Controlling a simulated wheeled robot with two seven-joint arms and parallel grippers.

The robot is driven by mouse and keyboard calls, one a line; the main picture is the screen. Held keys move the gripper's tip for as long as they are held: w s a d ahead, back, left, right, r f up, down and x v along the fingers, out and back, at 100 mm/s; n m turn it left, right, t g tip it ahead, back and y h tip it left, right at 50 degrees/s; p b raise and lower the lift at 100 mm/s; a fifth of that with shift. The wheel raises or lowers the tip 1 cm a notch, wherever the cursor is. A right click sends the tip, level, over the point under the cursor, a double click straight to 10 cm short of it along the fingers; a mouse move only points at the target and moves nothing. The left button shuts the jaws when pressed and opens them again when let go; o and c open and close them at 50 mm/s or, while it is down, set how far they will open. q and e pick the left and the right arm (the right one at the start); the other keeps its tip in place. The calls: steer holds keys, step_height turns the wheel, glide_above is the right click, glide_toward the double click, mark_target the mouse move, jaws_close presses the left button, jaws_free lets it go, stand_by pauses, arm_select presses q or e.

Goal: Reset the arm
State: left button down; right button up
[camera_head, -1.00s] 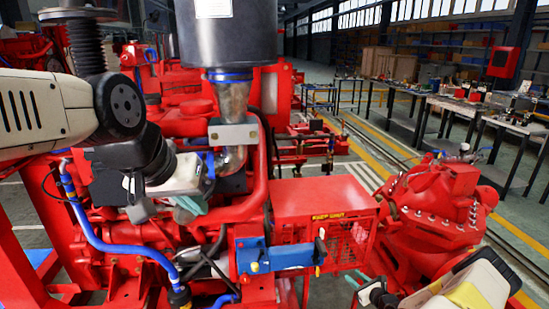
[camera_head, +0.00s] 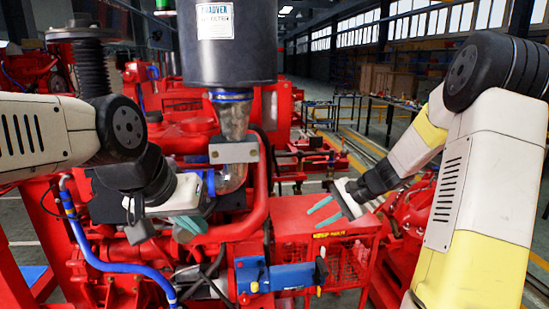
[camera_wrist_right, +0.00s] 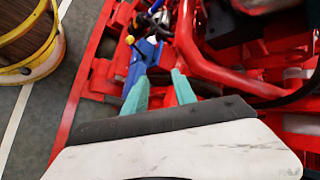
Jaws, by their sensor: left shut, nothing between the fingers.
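My left gripper (camera_head: 188,228) is in front of the red diesel engine (camera_head: 262,205), left of the upright exhaust pipe. Its teal fingers look closed together, with nothing seen between them. My right gripper (camera_head: 318,212) is above the red guard box (camera_head: 290,216), its two teal fingers apart and pointing left. In the right wrist view, the right fingers (camera_wrist_right: 160,88) are spread and empty, with red engine parts and a blue panel (camera_wrist_right: 146,55) beyond them. My right arm covers part of the red pump at the right.
A dark air filter canister (camera_head: 228,50) stands above the engine. A blue control panel (camera_head: 285,278) with a lever is at the front. Workbenches (camera_head: 385,105) are at the back right. A yellow-rimmed drum (camera_wrist_right: 30,40) shows in the right wrist view.

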steer(key=s+r+n+t+h, duration=0.1)
steer(key=s+r+n+h, duration=0.1)
steer(key=s, duration=0.6)
steer(key=s+r+n+t+h, duration=0.1)
steer(key=s+r+n+h, duration=0.1)
steer(key=s+r+n, duration=0.2)
steer(key=s+d+r+n+h, duration=0.1)
steer(key=s+r+n+h, duration=0.1)
steer(key=s+r, duration=0.6)
steer(key=s+n, duration=0.1)
steer(key=s, duration=0.3)
steer(key=shift+s+r+t, duration=0.2)
steer(key=shift+r+t, duration=0.05)
steer(key=shift+t, duration=0.15)
